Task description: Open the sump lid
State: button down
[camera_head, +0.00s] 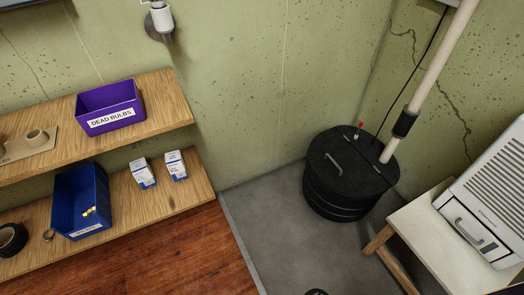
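The sump is a black round basin (330,205) on the concrete floor in the corner, right of the middle. Its black lid (345,172) lies flat and closed on top. A grey bar handle (333,162) stands on the left part of the lid. A seam crosses the lid behind the handle. A pale pipe (440,65) with a black coupling (404,124) comes down to the lid's back right part. A small red-tipped fitting (359,128) and a black cord are at the back.
A pale bench (438,240) with a white dehumidifier-like appliance (490,200) stands close right of the basin. Wooden shelves (160,105) hold a purple bin (108,106), a blue bin (80,200) and small boxes (143,173). Grey floor (275,220) before the basin is clear.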

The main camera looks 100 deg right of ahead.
aim_at(332, 159)
jog(key=j+z, duration=0.4)
jog(key=k+j+z, duration=0.1)
jog(key=j+z, duration=0.3)
jog(key=z, duration=3.2)
jog(key=j+u, duration=0.2)
jog(key=j, duration=0.25)
jog(key=i+j+u, duration=0.15)
jog(key=j, duration=0.25)
jog(key=i+u, duration=0.5)
jog(key=i, duration=0.2)
jog(key=i+l+u, duration=0.3)
jog(key=l, duration=0.35)
